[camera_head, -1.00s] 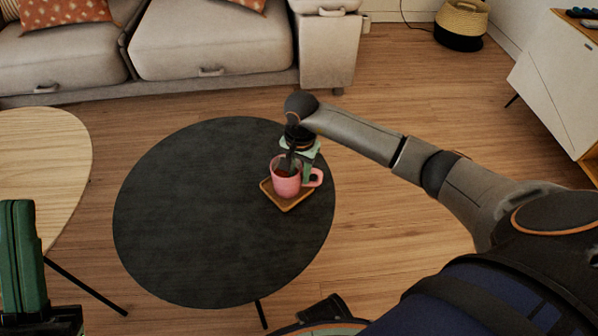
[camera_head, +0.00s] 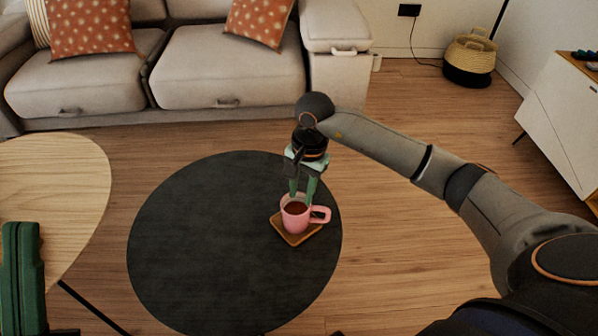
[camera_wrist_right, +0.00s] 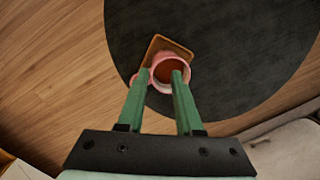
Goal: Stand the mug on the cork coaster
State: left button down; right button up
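The pink mug (camera_head: 295,219), with dark liquid inside, stands upright on the square brown cork coaster (camera_head: 287,238). The coaster lies on the dark round table, and the mug's handle points right in the head view. The right wrist view also shows the mug (camera_wrist_right: 171,88) and a corner of the coaster (camera_wrist_right: 157,44). My right gripper (camera_head: 302,198) is above the mug, fingers pointing down and spread apart at its rim. My left gripper (camera_head: 22,270) is partly visible at the left edge.
The dark round table (camera_head: 210,250) is otherwise bare. A light wooden table (camera_head: 50,190) stands at left. A grey sofa (camera_head: 225,80) is behind, and a basket (camera_head: 470,60) and a white cabinet (camera_head: 565,120) are at right.

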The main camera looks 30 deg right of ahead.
jog(key=s+a+m+g+y, duration=0.1)
jog(key=s+a+y, duration=0.45)
jog(key=a, duration=0.55)
jog(key=s+a+r+m+g+y, duration=0.3)
jog(key=s+a+r+m+y, duration=0.2)
jog(key=s+a+r+y, duration=0.55)
notch_tip(320, 180, up, 15)
jog(key=s+m+t+y, duration=0.2)
jog(key=m+t+y, duration=0.5)
jog(key=m, duration=0.8)
jog(key=w+d+r+m+t+h, duration=0.1)
jog(key=d+m+t+h, duration=0.3)
jog(key=m+t, duration=0.5)
jog(key=w+d+r+m+t+h, duration=0.1)
jog(key=d+r+m+t+h, duration=0.2)
jog(key=m+t, duration=0.7)
jog(key=d+m+h, duration=0.2)
jog(key=d+m, duration=0.1)
jog(key=m, duration=0.5)
jog(key=shift+w+d, duration=0.25)
jog(key=shift+w, duration=0.15)
jog(key=shift+a, duration=0.15)
